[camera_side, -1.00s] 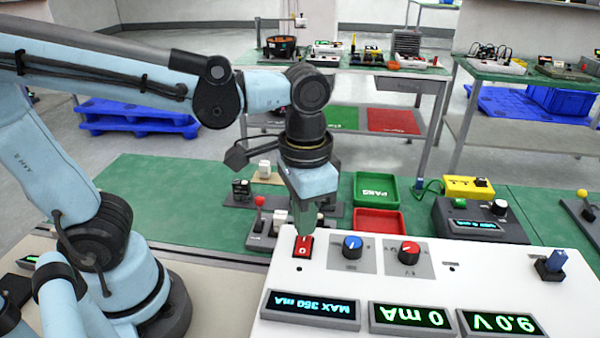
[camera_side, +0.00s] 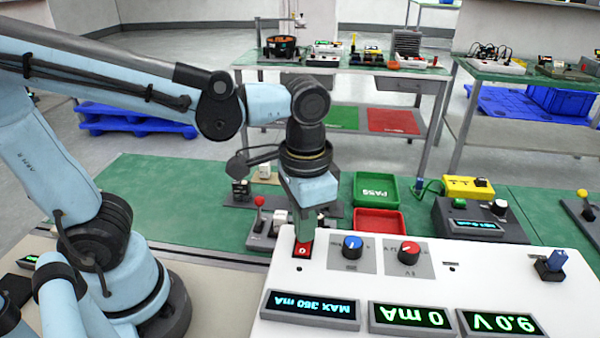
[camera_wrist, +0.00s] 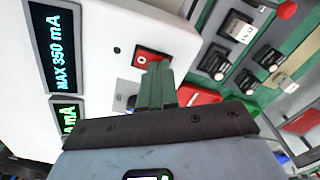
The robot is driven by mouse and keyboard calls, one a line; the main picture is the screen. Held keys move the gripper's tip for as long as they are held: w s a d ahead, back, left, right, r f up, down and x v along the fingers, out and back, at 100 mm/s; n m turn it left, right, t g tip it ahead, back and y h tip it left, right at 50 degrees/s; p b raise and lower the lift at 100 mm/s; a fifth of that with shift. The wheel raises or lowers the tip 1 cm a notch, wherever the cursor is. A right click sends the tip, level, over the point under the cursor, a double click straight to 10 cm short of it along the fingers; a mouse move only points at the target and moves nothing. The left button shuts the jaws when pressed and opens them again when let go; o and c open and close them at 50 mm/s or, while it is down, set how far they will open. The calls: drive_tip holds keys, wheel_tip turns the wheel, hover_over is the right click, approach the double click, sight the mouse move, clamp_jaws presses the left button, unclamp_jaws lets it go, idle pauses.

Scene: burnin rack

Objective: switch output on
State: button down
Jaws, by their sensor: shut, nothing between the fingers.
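The white power supply panel (camera_side: 480,282) stands at the front right, with a red rocker switch (camera_side: 303,249) marked 0 near its left end. The switch also shows in the wrist view (camera_wrist: 148,58), just beyond my fingertips. My gripper (camera_side: 304,238) is shut and empty, pointing down at the switch's far edge. Whether the fingertips touch the switch I cannot tell. The panel's displays read MAX 350 mA (camera_side: 310,307), 0 mA (camera_side: 410,317) and 9.0 V (camera_side: 500,322).
A blue knob (camera_side: 352,243) and a red knob (camera_side: 409,252) sit right of the switch. Behind are a red tray (camera_side: 378,222), a green PASS tray (camera_side: 376,188) and a dark instrument (camera_side: 480,222).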

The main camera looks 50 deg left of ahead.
drive_tip(key=shift+f, duration=0.2)
drive_tip(key=shift+r, duration=3.5)
drive_tip(key=shift+a, duration=0.1)
